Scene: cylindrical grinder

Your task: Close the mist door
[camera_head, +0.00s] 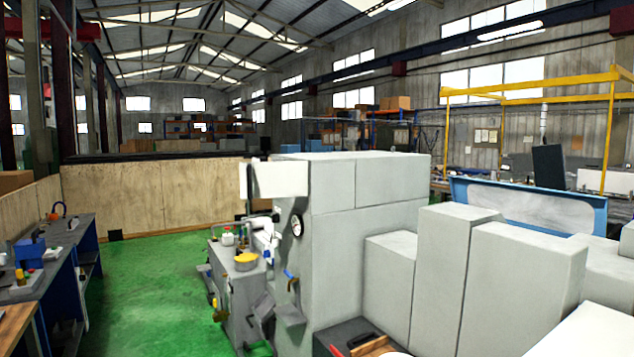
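The large grey boxy machine (330,200) fills the centre and right of the head view. A round dial gauge (297,225) sits on its left-hand side. A white panel (277,179) juts out at its upper left. A blue-framed pale panel (530,206) stands tilted behind the stepped grey housings (463,262) on the right. I cannot tell which part is the mist door, nor whether it is open. Neither of my grippers shows in the view.
A grey cabinet (234,292) with bottles and a yellow-topped container (246,261) stands left of the machine. Blue workbenches (60,265) line the left edge. The green floor (150,290) between them is clear. A plywood partition (150,195) closes the back.

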